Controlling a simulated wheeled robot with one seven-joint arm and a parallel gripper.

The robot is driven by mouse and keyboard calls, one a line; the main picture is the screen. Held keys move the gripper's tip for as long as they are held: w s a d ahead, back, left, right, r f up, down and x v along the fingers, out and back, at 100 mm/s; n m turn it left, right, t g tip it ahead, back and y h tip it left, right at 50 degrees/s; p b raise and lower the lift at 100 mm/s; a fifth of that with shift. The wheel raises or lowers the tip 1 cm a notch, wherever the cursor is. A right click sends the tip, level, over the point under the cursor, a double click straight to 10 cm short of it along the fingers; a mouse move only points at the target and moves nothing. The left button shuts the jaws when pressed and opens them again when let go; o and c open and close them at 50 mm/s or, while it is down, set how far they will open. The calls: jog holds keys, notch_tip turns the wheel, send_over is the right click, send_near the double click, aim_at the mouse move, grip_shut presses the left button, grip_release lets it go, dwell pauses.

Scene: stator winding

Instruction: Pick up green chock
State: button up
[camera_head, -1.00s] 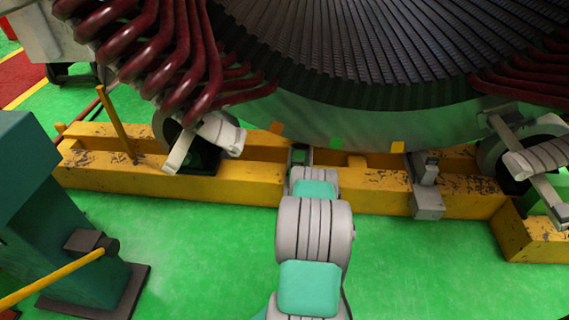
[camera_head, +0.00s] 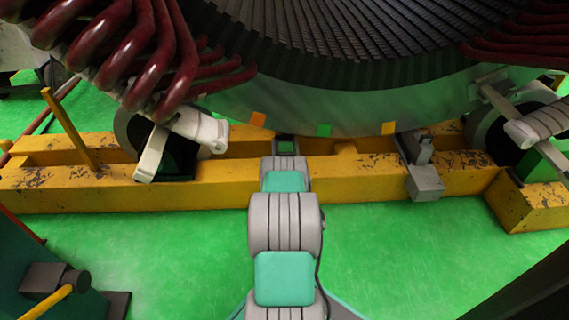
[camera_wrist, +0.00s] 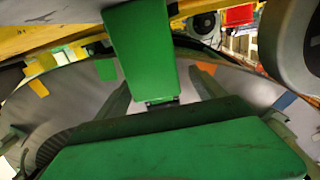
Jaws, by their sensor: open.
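In the wrist view, a green block (camera_wrist: 140,48), apparently the chock, runs down from the top edge and ends in a dark edge. My gripper (camera_wrist: 163,90) is open, with one grey finger on each side of this block. I cannot tell whether the fingers touch it. A wide green body (camera_wrist: 180,155) fills the bottom and hides the finger bases; I cannot tell what it is. In the head view, my arm reaches to the yellow beam (camera_head: 110,195) below the stator (camera_head: 350,115), and its far links hide the gripper.
Orange (camera_head: 258,119), green (camera_head: 323,130) and yellow (camera_head: 388,128) patches mark the stator rim. Rollers stand at left (camera_head: 135,130) and right (camera_head: 490,130). A grey bracket (camera_head: 425,180) sits on the beam. Red coils (camera_head: 150,65) overhang at left. Green floor (camera_head: 375,260) before the beam is clear.

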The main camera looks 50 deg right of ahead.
aim_at(286, 149)
jog(key=b+x, duration=0.2)
jog(key=x, duration=0.2)
jog(key=shift+d+f, duration=0.15)
jog(key=shift+d, duration=0.15)
jog(key=shift+w+d, duration=0.1)
jog(key=shift+d, duration=0.05)
grip_shut()
jog(key=shift+r, duration=0.3)
dwell(0.4)
